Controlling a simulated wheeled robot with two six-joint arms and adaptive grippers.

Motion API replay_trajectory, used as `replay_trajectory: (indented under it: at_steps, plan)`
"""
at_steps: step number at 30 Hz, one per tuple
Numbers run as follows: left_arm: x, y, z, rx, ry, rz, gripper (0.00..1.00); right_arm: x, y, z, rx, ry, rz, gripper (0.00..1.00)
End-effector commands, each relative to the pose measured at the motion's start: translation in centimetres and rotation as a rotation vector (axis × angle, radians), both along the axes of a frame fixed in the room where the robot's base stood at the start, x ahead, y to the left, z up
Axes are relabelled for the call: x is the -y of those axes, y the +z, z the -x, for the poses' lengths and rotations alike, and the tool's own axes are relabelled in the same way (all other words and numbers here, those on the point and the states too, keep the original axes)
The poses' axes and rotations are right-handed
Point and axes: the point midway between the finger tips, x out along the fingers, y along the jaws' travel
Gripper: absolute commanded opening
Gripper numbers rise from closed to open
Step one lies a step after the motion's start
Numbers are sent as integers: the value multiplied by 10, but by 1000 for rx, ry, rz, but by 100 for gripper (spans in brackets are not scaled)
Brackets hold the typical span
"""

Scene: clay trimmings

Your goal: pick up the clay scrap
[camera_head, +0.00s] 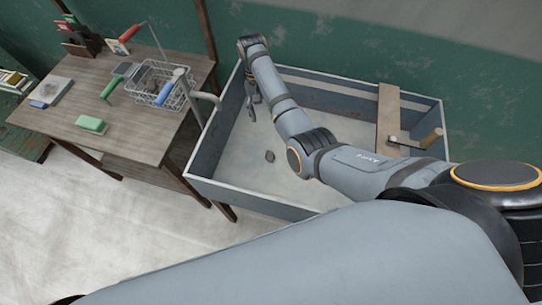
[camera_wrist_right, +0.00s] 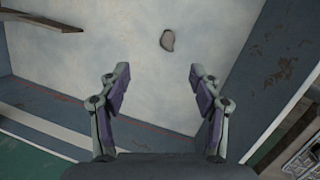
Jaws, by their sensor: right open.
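The clay scrap (camera_head: 270,156) is a small dark grey-brown lump lying on the pale floor of a large blue-grey trough (camera_head: 206,148). In the right wrist view the clay scrap (camera_wrist_right: 167,40) shows beyond the fingertips, near the middle. My right gripper (camera_head: 262,112) hangs inside the trough, behind the scrap in the head view and apart from it. In the wrist view my right gripper (camera_wrist_right: 158,77) is open with nothing between its fingers. My left gripper is not in view.
A wooden board (camera_head: 389,112) lies across the trough's right part, with a wooden-handled tool (camera_head: 428,139) by it. A wooden table (camera_head: 128,135) at the left holds a wire basket (camera_head: 156,82), a green block (camera_head: 91,124) and other tools. The trough floor around the scrap is clear.

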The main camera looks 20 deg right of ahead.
Motion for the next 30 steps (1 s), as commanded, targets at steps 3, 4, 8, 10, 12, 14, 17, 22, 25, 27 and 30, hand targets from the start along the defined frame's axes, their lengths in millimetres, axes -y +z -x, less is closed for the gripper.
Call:
replay_trajectory:
  at_steps: [3,4,8,10,12,14,17,22,25,27,30]
  plan:
    - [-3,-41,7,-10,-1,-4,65,0,-41,0,0,0,0,64]
    - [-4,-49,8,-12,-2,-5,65,0,-49,0,0,0,0,64]
    - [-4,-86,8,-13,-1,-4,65,1,-86,0,0,0,1,64]
    - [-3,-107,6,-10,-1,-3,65,1,-107,0,0,0,0,64]
    - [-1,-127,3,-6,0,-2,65,1,-127,0,0,0,0,64]
    - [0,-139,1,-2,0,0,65,1,-139,0,0,0,0,64]
    - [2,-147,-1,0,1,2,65,1,-147,-1,1,0,0,64]
    - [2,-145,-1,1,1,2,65,1,-145,0,1,0,0,64]
    - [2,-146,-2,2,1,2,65,1,-151,1,0,0,1,64]
    - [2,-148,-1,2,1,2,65,1,-161,4,-2,0,0,64]
    - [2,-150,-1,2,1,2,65,2,-178,9,-4,0,1,64]
